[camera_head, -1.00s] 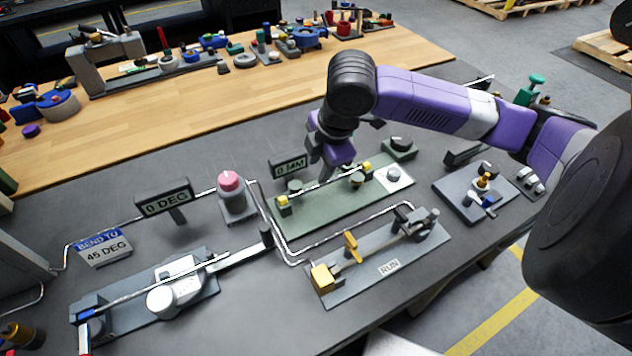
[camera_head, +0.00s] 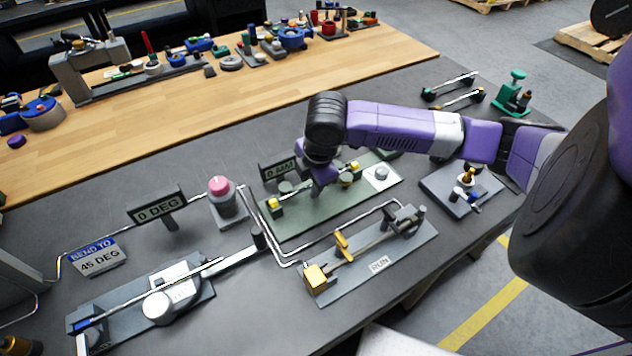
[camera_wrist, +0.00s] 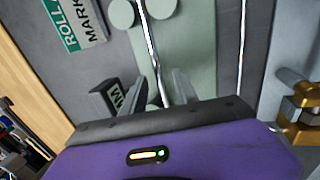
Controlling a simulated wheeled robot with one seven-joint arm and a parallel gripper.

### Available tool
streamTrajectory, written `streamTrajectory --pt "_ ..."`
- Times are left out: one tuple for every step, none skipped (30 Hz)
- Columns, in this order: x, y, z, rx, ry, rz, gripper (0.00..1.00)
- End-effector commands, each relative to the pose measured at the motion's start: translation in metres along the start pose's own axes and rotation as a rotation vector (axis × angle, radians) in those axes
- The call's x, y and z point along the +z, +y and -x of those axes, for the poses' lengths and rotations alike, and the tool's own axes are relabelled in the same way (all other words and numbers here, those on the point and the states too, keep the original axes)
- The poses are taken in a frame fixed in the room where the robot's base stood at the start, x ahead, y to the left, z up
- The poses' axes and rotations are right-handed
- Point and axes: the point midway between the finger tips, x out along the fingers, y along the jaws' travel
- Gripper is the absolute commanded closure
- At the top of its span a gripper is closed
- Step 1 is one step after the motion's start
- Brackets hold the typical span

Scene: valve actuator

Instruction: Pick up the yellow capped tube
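A thin silver tube (camera_head: 300,193) with a yellow piece at each end lies across the green plate (camera_head: 385,193) in the head view. Its middle is hidden by my gripper (camera_head: 323,183). In the wrist view the silver tube (camera_wrist: 151,45) runs down from the top edge and passes between the two dark fingers of my gripper (camera_wrist: 158,92). The fingers look apart, with gaps beside the tube. My gripper is low over the plate, and I cannot tell if it touches the tube.
A grey RUN fixture (camera_head: 410,252) with a bent tube stands in front of the green plate. A 0 MM sign (camera_head: 280,169) stands behind it, and a pink-topped post (camera_head: 222,187) to its left. A dark block fixture (camera_head: 440,190) is to the right.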

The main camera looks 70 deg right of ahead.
Motion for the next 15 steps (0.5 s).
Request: streamTrajectory --pt "-0.0002 0.0000 0.0000 0.000 0.000 0.000 0.64" --pt "-0.0002 0.0000 0.0000 0.000 0.000 0.000 0.64" --pt "-0.0002 0.0000 0.0000 0.000 0.000 0.000 0.64" --pt "-0.0002 0.0000 0.0001 0.000 0.000 0.000 0.68" --pt "-0.0002 0.0000 0.0001 0.000 0.000 0.000 0.74" --pt "-0.0002 0.0000 0.0002 0.000 0.000 0.000 0.82" --pt "-0.0002 0.0000 0.0002 0.000 0.000 0.000 0.88" --pt "-0.0002 0.0000 0.0002 0.000 0.000 0.000 0.93" --pt "-0.0002 0.0000 0.0003 0.000 0.000 0.000 1.00" --pt "-0.0002 0.0000 0.0003 0.000 0.000 0.000 1.00" --pt "-0.0002 0.0000 0.0003 0.000 0.000 0.000 1.00" --pt "-0.0002 0.0000 0.0004 0.000 0.000 0.000 1.00" --pt "-0.0002 0.0000 0.0004 0.000 0.000 0.000 1.00" --pt "-0.0002 0.0000 0.0004 0.000 0.000 0.000 1.00" --pt "-0.0001 0.0000 0.0004 0.000 0.000 0.000 1.00"
